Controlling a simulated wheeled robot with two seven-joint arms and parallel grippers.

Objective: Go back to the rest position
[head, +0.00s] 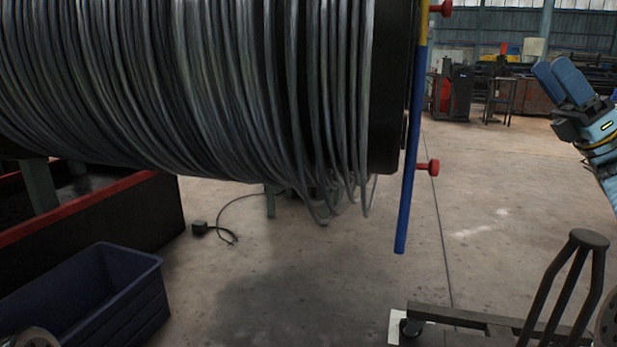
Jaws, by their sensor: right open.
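My right gripper (554,72) is at the right edge of the head view, with its blue fingers pointing up and to the left. It is open and holds nothing that I can see. It is apart from the capstan drum (395,95), which is black and wound with many turns of grey wire (200,90). Some wire loops hang loose under the drum's right end. My left gripper is not in view.
A blue and yellow bar (411,165) with red knobs (428,167) stands at the drum's right end. A dark blue bin (120,300) is at lower left, by a red-edged black frame (95,205). A dark wheeled stand (560,290) is at lower right. Open floor lies between.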

